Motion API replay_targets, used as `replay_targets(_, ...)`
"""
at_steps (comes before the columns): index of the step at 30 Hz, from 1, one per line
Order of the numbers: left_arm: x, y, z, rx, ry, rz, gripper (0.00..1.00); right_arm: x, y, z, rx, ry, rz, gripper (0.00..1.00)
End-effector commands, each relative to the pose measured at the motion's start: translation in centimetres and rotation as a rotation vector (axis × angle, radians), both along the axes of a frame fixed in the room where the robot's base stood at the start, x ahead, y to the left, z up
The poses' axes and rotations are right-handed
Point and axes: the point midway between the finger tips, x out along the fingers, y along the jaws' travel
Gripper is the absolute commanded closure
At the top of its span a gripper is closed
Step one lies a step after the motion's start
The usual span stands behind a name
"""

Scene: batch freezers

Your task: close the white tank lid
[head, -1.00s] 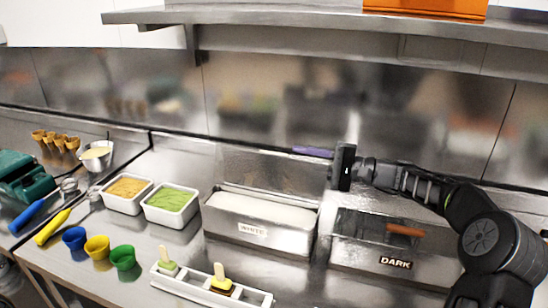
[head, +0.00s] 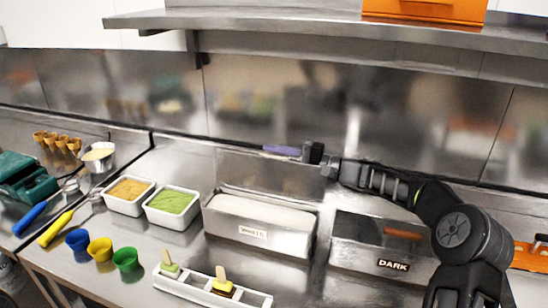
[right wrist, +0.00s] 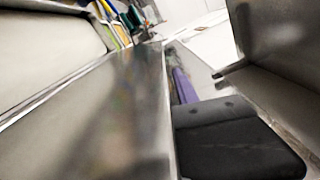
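The white tank (head: 262,240) is a steel box labelled WHITE, with pale contents showing. Its lid (head: 250,165) stands upright along the tank's back edge, open, with a purple handle (head: 282,150) at the top. My right gripper (head: 314,152) is at the top right corner of the lid, close to the right end of the handle. In the right wrist view, a black part of the gripper (right wrist: 240,140) lies beside the steel lid (right wrist: 100,110), with the purple handle (right wrist: 184,88) beyond it. I cannot tell whether they touch. My left gripper is out of view.
The dark tank (head: 350,260), with a brown handle, stands to the right under my right arm. Green and tan tubs (head: 172,222) stand left of the white tank. A white popsicle holder (head: 190,289) lies in front. A steel shelf (head: 330,28) hangs above.

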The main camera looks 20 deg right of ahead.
Motion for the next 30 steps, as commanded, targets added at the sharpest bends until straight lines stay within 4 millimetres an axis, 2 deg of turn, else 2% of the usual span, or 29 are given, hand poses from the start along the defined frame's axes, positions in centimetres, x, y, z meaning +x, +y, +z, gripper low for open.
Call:
replay_targets(2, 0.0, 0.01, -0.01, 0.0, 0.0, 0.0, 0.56, -0.01, -0.03, 0.0, 0.0, 0.0, 0.0, 0.64)
replay_targets(15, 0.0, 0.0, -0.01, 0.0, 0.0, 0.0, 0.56, -0.03, -0.06, 0.01, 0.0, 0.0, 0.0, 1.0)
replay_targets(30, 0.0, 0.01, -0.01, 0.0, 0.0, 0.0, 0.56, -0.03, -0.06, -0.02, 0.0, 0.0, 0.0, 1.0)
